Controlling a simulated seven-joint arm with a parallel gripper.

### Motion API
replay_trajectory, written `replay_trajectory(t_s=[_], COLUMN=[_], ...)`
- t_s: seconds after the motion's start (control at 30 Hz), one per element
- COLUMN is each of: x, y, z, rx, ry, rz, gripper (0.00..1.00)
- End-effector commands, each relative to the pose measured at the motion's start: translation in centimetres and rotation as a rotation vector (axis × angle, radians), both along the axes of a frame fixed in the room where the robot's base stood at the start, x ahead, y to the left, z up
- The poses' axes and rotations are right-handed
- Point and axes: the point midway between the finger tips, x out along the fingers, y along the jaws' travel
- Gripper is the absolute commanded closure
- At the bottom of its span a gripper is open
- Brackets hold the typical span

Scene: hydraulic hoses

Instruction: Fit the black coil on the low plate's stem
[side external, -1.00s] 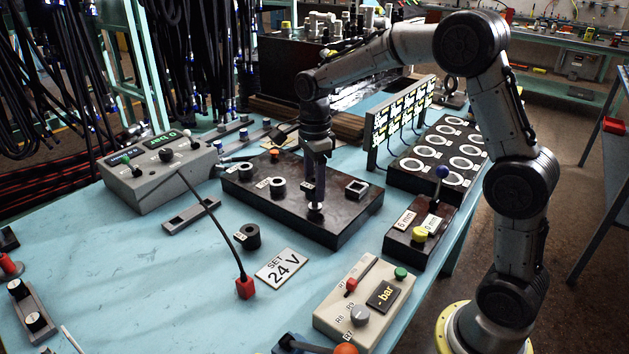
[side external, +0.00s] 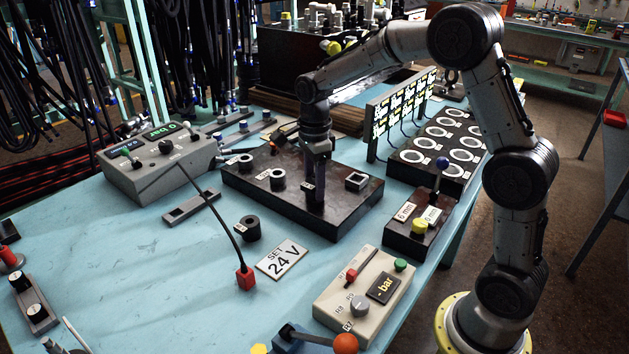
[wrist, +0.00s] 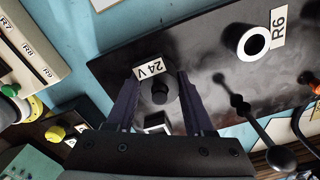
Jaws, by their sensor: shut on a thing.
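A black coil (wrist: 172,101) with a white "24 V" tag sits between the fingers of my gripper (wrist: 158,105) in the wrist view, and my gripper is shut on it. In the side view my gripper (side external: 315,198) points straight down low over the front right part of the dark low plate (side external: 345,222). A dark round core shows in the middle of the coil, but I cannot tell how far down the coil sits.
Other coils, including the R6 coil (wrist: 253,42), and a square sleeve (side external: 357,182) stand on the plate near my gripper. A loose black coil (side external: 251,230) and a "SET 24 V" card (side external: 283,260) lie on the blue table. A control box (side external: 365,300) is in front.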

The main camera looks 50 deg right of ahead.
Motion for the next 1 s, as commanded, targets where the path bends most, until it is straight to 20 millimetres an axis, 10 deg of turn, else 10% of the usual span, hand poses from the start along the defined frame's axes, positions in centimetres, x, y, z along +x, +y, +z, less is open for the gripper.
replay_trajectory(t_s=[0.17,0.2,0.37,0.77,1.0], x=[0.0,0.0,0.0,0.0,0.1], y=[0.0,0.0,0.0,0.0,0.0], z=[-0.4,-0.4,-0.3,0.1,4.0], rx=[0.000,0.000,0.000,0.000,0.000], ry=[0.000,-0.001,-0.001,-0.002,-0.005], rz=[0.000,0.000,0.000,0.000,0.000], gripper=[1.00,0.44,0.15,0.12,0.12])
